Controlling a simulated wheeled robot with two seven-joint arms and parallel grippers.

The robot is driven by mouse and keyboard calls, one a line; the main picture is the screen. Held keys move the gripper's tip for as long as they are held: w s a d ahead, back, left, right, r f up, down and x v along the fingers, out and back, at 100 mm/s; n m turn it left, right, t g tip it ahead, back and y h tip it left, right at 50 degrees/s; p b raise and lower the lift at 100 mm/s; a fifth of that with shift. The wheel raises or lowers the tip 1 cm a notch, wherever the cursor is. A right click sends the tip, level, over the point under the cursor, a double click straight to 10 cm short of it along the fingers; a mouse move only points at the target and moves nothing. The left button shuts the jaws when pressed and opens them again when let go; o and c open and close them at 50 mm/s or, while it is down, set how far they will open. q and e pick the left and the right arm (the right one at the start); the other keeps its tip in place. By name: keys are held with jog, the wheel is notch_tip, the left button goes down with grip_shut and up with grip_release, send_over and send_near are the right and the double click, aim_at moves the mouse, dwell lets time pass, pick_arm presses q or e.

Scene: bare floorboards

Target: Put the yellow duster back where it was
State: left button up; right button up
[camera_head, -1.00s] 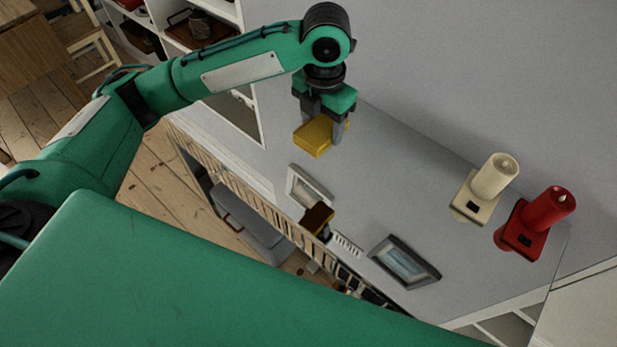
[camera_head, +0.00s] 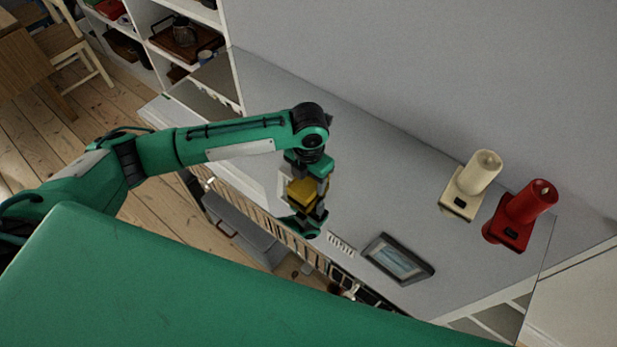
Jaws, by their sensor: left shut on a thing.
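My left gripper (camera_head: 304,188) comes down from the end of my green left arm and is shut on the yellow duster (camera_head: 302,194). The duster is a small yellow block between the fingers, over the front part of the grey top (camera_head: 390,180). I cannot tell if it touches the top. A green and dark shape (camera_head: 300,224) shows just below the duster; it may be a reflection, but I cannot tell. My right gripper is not in view.
A dark picture frame (camera_head: 397,259) is near the front edge. A small light frame (camera_head: 284,187) is partly hidden by my gripper. The middle of the top is clear.

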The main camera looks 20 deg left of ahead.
aim_at(309, 180)
pick_arm(q)
jog(key=shift+f, duration=0.3)
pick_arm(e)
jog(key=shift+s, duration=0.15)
pick_arm(q)
jog(key=o, duration=0.9)
jog(key=shift+f, duration=0.1)
jog(key=shift+r, duration=0.55)
notch_tip(309, 180, up, 11)
jog(key=shift+r+b, duration=0.1)
jog(key=shift+b, duration=0.6)
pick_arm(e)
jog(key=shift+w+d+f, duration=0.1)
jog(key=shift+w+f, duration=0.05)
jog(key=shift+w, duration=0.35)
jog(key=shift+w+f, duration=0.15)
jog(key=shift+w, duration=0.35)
